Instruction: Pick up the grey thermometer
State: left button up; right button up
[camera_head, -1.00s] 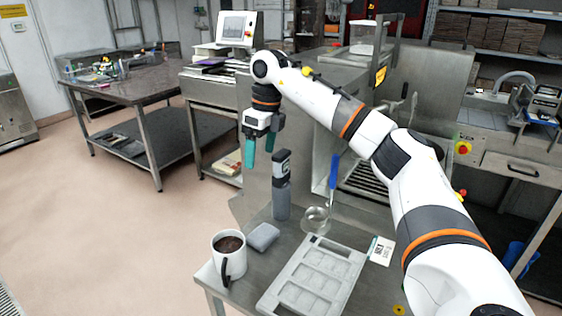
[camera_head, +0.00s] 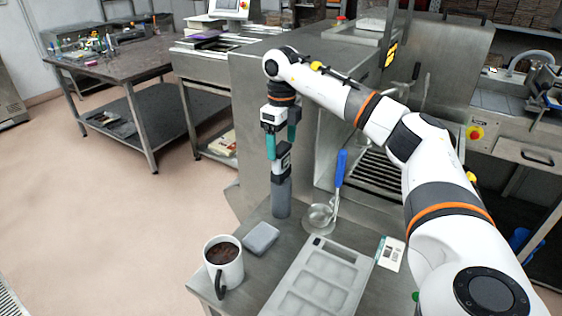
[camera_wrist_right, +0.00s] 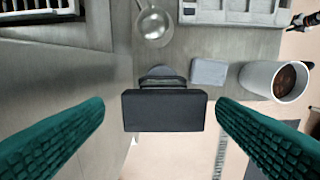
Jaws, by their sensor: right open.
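The grey thermometer (camera_head: 281,190) stands upright on the steel table, with a grey lower body and a darker head with a small display. In the right wrist view its dark head (camera_wrist_right: 165,110) lies between the two teal fingers, seen from above, with clear gaps on both sides. My right gripper (camera_head: 281,142) is open, pointing down, with its fingers around the level of the thermometer's head. One finger partly overlaps the head in the head view. My left gripper is not in view.
A mug of dark liquid (camera_head: 224,265), a grey block (camera_head: 261,238), a ladle with a blue handle (camera_head: 341,168), a mould tray (camera_head: 318,283) and a printed card (camera_head: 391,254) share the table. A steel machine (camera_head: 262,100) stands close behind the thermometer.

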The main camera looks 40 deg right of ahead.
aim_at(283, 148)
jog(key=f, duration=0.1)
jog(key=f+p, duration=0.1)
jog(key=f, duration=0.1)
jog(key=shift+s+a+f, duration=0.1)
jog(key=shift+s+f, duration=0.1)
jog(key=shift+s, duration=0.15)
jog(key=shift+w+f, duration=0.1)
jog(key=shift+f, duration=0.35)
jog(key=shift+c, duration=0.3)
jog(key=shift+r, duration=0.1)
jog(key=c, duration=1)
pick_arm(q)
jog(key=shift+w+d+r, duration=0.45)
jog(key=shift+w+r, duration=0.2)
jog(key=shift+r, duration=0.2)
